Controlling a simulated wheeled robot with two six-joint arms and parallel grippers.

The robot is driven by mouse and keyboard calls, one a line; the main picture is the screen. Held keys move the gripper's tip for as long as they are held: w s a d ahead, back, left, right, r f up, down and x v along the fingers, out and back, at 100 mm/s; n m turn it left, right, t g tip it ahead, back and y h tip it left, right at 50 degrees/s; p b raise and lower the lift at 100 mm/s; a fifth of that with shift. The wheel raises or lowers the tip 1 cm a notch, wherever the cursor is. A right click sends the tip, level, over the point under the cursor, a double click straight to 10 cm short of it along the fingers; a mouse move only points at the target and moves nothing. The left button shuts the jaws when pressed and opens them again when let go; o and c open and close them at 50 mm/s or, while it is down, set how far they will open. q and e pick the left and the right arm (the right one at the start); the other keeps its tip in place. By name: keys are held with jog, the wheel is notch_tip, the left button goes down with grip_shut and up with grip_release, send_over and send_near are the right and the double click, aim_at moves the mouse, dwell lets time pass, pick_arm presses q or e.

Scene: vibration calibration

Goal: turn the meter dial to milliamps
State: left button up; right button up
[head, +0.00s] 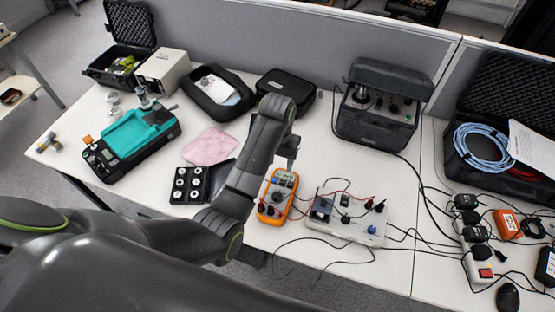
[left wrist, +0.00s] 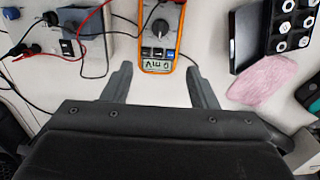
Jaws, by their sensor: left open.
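The orange handheld meter (head: 277,196) lies on the table in the head view, just below my left gripper (head: 289,155). In the left wrist view the meter (left wrist: 160,40) shows upside down at the top, with its lit display towards the gripper. Its dark round dial (left wrist: 160,28) has a pointer knob; which setting it points at is too small to read. My left gripper (left wrist: 156,88) is open and empty, with its two fingers apart and the meter's display end beyond and between their tips. My right gripper is in neither view.
A grey panel box (head: 345,216) with wires and terminals lies right of the meter. A black foam tray (head: 188,184) and a pink cloth (head: 210,147) lie to its left. A black instrument case (head: 381,108) stands behind. Loose cables cross the table's front.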

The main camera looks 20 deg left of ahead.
aim_at(276, 196)
pick_arm(q)
jog(key=f+b, duration=0.1)
jog(key=f, duration=0.4)
jog(key=f+b, duration=0.1)
jog(key=f, duration=0.5)
jog(key=s+f+b, duration=0.1)
jog(key=f, duration=0.5)
jog(key=shift+s, duration=0.1)
jog(key=c, duration=1)
